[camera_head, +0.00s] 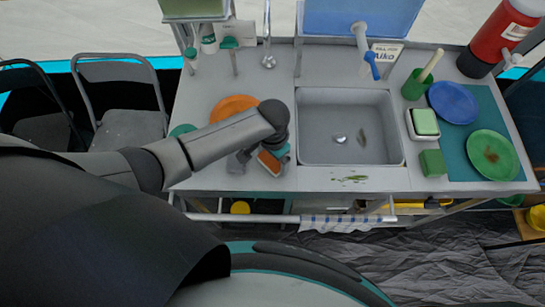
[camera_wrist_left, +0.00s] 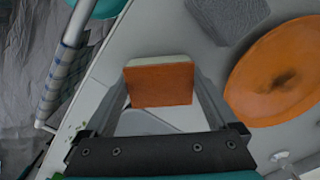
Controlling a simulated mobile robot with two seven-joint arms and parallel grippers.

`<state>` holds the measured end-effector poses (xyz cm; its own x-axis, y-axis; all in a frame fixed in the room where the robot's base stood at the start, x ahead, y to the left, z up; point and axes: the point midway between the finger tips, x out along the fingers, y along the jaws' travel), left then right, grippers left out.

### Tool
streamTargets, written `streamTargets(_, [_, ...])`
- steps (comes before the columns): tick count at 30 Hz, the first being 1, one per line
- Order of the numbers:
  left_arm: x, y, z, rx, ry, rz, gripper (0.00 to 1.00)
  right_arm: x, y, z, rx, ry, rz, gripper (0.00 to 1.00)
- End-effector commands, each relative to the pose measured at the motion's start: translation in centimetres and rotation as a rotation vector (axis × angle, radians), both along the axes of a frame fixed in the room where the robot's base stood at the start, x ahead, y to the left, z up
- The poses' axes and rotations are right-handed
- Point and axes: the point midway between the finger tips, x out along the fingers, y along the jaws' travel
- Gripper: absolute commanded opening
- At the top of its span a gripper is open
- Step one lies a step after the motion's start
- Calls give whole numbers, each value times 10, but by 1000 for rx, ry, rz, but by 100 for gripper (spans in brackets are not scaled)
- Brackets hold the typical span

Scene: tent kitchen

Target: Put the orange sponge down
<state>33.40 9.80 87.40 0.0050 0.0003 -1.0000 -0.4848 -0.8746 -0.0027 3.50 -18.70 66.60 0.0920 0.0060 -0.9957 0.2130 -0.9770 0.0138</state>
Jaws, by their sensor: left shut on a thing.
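The orange sponge (camera_head: 268,162) has an orange face and a pale layer along one edge. My left gripper (camera_head: 265,158) is shut on it, over the front of the counter just left of the sink. In the left wrist view the sponge (camera_wrist_left: 160,85) sits between the two fingers of the gripper (camera_wrist_left: 163,80). I cannot tell whether its underside touches the counter (camera_head: 205,178). The arm hides part of the counter behind it. My right gripper is not in view.
A stained orange plate (camera_head: 235,104) lies behind my left wrist, and it also shows in the left wrist view (camera_wrist_left: 282,75). A grey sponge-like block (camera_wrist_left: 228,16) lies close by. The sink (camera_head: 350,97) is right of the gripper. A green block (camera_head: 432,163) stands beyond it.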

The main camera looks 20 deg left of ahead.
Motion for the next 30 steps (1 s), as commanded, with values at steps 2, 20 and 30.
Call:
streamTargets(2, [0, 0, -3, 0, 1, 1, 48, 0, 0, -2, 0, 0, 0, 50])
streamTargets(20, [0, 0, 26, -2, -1, 0, 100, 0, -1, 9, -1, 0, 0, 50])
streamTargets(30, [0, 0, 93, -2, -2, 0, 100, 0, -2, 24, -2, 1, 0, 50])
